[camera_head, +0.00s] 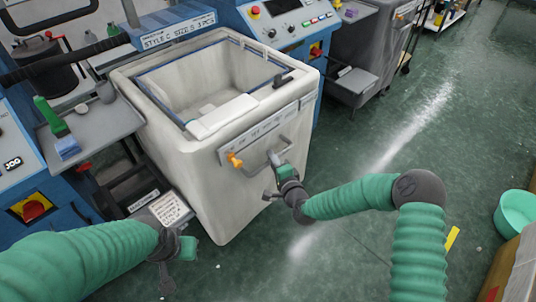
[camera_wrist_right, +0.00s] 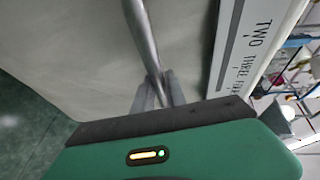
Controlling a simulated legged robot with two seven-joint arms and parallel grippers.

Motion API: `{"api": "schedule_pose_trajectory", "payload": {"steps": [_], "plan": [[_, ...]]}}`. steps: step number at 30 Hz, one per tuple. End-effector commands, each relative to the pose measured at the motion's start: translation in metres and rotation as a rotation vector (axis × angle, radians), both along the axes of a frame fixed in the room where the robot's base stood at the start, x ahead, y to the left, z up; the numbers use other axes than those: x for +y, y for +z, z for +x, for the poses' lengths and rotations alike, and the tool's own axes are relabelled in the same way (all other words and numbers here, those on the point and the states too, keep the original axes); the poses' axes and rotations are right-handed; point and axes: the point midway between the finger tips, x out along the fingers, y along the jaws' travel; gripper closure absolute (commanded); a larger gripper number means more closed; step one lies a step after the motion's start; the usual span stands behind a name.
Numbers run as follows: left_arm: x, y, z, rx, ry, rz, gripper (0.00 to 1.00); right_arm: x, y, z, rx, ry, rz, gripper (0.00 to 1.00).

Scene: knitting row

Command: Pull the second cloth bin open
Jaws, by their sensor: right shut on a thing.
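A white cloth bin (camera_head: 195,165) stands between blue machines, with its top open and a pale folded item (camera_head: 222,115) inside near the front. Its front has a printed label strip (camera_head: 265,128), a metal handle (camera_head: 272,155) and an orange knob (camera_head: 235,160). My right gripper (camera_head: 277,163) is at the handle. In the right wrist view, its fingers (camera_wrist_right: 155,92) are shut on the metal handle bar (camera_wrist_right: 140,35), beside a label reading "TWO THREE". My left gripper (camera_head: 172,262) hangs low at the bin's left front, apart from the handle; its fingers are too unclear to judge.
A grey side tray (camera_head: 95,125) with a green bottle (camera_head: 50,117) stands left of the bin. A grey covered bin (camera_head: 355,50) stands at the back right. A teal tub (camera_head: 517,214) and a cardboard box (camera_head: 520,270) are at the right. Green floor (camera_head: 370,130) right of the bin is clear.

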Motion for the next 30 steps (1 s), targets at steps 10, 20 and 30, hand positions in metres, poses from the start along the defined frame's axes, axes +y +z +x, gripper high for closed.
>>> {"api": "schedule_pose_trajectory", "payload": {"steps": [10, 20, 30], "plan": [[0.0, 0.017, 0.0, 0.0, 0.001, 0.0, 1.0, -0.054, -0.003, -0.061, 0.014, -0.004, 0.0, 1.0], [0.0, 0.023, 0.0, 0.0, 0.0, 0.0, 1.0, -0.084, -0.004, -0.096, 0.012, -0.001, 0.002, 1.0], [0.0, 0.024, 0.0, 0.0, 0.0, 0.0, 1.0, -0.09, -0.005, -0.103, 0.012, 0.0, 0.001, 1.0]]}}
